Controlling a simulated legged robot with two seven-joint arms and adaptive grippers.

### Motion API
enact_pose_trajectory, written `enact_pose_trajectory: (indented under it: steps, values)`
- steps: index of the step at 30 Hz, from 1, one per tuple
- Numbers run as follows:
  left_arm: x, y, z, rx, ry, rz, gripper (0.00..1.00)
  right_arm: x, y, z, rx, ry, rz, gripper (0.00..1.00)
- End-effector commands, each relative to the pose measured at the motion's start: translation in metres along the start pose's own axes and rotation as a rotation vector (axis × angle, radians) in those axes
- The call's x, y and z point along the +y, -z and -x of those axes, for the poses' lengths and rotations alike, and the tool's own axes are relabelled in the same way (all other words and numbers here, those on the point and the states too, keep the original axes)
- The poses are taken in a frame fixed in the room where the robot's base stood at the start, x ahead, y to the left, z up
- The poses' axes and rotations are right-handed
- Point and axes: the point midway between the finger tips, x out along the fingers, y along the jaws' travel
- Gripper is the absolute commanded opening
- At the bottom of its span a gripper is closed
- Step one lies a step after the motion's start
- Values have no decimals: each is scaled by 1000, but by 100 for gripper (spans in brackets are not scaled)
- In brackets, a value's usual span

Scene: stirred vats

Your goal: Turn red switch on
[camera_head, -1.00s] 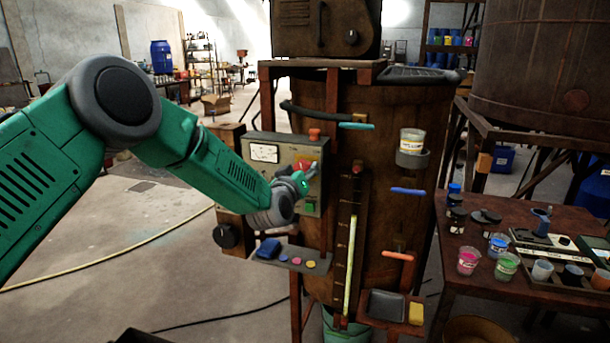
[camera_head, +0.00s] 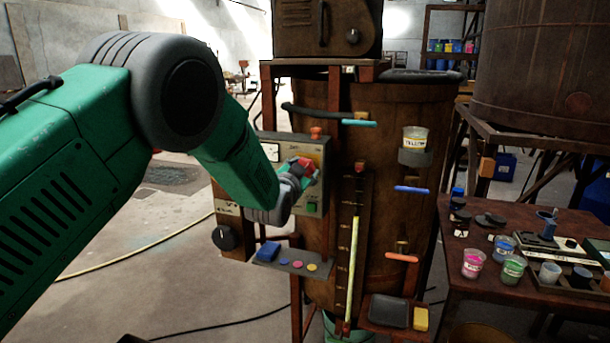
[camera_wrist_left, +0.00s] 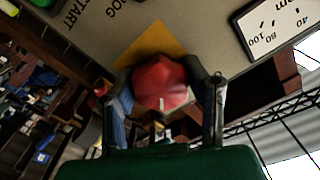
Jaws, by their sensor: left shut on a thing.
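The red switch (camera_wrist_left: 160,84) is a faceted red knob on a yellow plate (camera_wrist_left: 152,42) on the control panel (camera_wrist_left: 195,30). In the left wrist view it sits between the two fingers of my left gripper (camera_wrist_left: 163,92), which are shut on it from both sides. In the head view the red switch (camera_head: 304,164) shows at the tip of my left gripper (camera_head: 300,174), partly hidden by it. The grey control panel (camera_head: 322,150) is fixed to the front of the brown vat. My right gripper is in neither view.
A green button (camera_head: 312,208) and a red-orange button (camera_head: 315,132) are on the panel. A table (camera_head: 470,300) with cups stands at the right. A gauge (camera_wrist_left: 270,25) is beside the switch.

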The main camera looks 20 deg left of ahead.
Motion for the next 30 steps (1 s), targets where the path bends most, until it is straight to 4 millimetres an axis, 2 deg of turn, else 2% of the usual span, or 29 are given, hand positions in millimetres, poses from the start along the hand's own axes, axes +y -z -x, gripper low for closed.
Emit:
enact_pose_trajectory:
  steps: [9,25,26,27,30]
  values:
    - [4,-4,1,-7,-7,-115,13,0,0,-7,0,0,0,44]
    - [4,-4,1,-9,-9,-136,13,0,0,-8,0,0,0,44]
    - [4,-4,1,-9,-10,-136,48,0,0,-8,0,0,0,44]
    - [4,-4,1,-9,-9,-136,62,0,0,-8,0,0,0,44]
    - [3,-3,1,-6,-7,-135,63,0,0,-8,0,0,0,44]
